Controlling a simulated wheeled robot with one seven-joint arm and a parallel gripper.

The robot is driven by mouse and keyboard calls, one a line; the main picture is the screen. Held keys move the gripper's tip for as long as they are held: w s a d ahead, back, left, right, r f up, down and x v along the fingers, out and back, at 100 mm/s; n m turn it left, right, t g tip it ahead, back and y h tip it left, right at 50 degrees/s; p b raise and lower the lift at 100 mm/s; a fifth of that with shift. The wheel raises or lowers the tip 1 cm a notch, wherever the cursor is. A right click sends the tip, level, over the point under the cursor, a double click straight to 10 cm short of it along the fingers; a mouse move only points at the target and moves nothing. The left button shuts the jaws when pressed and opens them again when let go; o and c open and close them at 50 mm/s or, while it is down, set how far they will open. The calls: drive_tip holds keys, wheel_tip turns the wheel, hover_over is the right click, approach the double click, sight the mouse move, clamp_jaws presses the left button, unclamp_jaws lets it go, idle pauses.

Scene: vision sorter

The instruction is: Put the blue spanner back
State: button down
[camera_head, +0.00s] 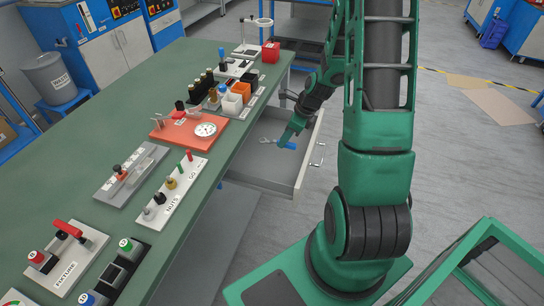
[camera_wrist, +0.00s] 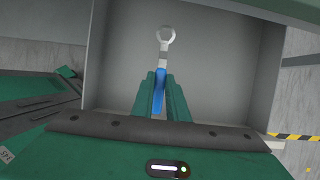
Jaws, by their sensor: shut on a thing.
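The blue spanner (camera_wrist: 162,62) has a blue handle and a pale metal ring end. My gripper (camera_wrist: 162,84) is shut on its blue handle, with the ring end pointing away from me in the wrist view. In the head view the spanner (camera_head: 287,145) shows at my gripper (camera_head: 292,136), over an open grey drawer (camera_head: 258,170) under the workbench. In the wrist view the drawer (camera_wrist: 225,70) looks otherwise empty. I cannot tell whether the spanner touches the drawer floor.
The green workbench (camera_head: 95,165) carries an orange board with a gauge (camera_head: 205,130), a NUTS board (camera_head: 172,190), a red-handled fixture (camera_head: 68,232) and several small bins (camera_head: 232,104). The drawer's front with its handle (camera_head: 319,155) stands out from the bench.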

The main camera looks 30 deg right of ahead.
drive_tip(key=shift+f, duration=4.8)
drive_tip(key=c, duration=1.7)
unclamp_jaws()
drive_tip(key=shift+f, duration=0.1)
drive_tip(key=shift+c, duration=0.2)
